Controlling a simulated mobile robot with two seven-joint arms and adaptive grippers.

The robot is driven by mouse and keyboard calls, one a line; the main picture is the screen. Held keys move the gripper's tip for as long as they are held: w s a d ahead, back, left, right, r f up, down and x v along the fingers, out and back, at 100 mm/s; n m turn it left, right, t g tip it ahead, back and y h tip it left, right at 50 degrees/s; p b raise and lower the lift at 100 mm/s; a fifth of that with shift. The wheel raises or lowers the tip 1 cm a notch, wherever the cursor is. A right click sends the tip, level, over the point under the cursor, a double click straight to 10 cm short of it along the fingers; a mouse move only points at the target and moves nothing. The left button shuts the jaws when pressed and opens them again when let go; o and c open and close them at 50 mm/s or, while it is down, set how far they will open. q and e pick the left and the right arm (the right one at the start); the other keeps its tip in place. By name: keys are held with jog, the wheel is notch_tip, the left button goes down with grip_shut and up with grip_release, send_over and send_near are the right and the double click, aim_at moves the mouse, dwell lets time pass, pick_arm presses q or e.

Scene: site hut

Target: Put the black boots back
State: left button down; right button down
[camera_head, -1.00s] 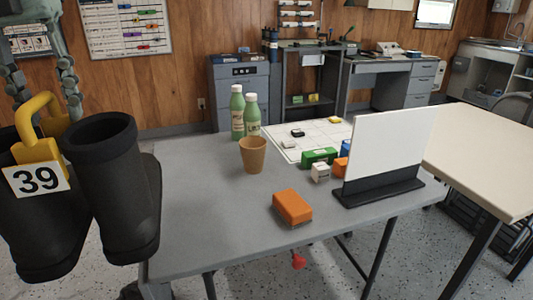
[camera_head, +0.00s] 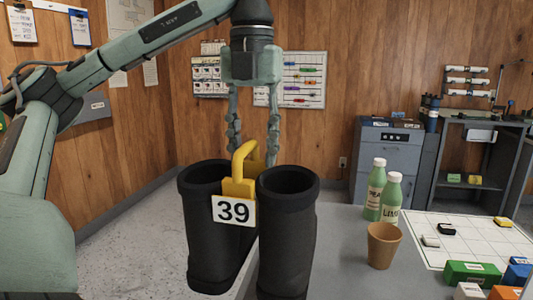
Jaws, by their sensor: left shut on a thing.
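The pair of black boots (camera_head: 288,240) hangs upright near the middle of the head view, joined by a yellow clip (camera_head: 239,187) with a handle and a white tag marked 39 (camera_head: 234,211). My left gripper (camera_head: 253,150) comes down from above and is shut on the yellow clip's handle, with a finger on each side. The boots are in front of the grey table's left edge and hide part of it. Whether they touch the table I cannot tell. My right gripper is not in view.
On the grey table (camera_head: 340,270) stand two green bottles (camera_head: 375,190), a tan cup (camera_head: 383,245) and a white grid sheet (camera_head: 470,240) with small blocks. A grey cabinet (camera_head: 385,170) stands behind. Open speckled floor (camera_head: 130,245) lies left of the boots.

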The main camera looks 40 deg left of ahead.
aim_at(311, 176)
pick_arm(q)
jog(key=w+d+f, duration=0.1)
jog(key=w+f, duration=0.1)
jog(key=w, duration=0.1)
jog(key=w+d+f, duration=0.4)
jog(key=w, duration=0.1)
jog(key=shift+w+d, duration=0.25)
jog(key=shift+w, duration=0.05)
jog(key=shift+w+d+f, duration=0.2)
jog(key=shift+w+f, duration=0.05)
jog(key=shift+w, duration=0.1)
jog(key=shift+f, duration=0.3)
notch_tip(311, 176, down, 3)
jog(key=shift+r, duration=0.1)
jog(key=shift+f, duration=0.35)
jog(key=c, duration=1)
grip_release()
jog(key=shift+s, duration=0.1)
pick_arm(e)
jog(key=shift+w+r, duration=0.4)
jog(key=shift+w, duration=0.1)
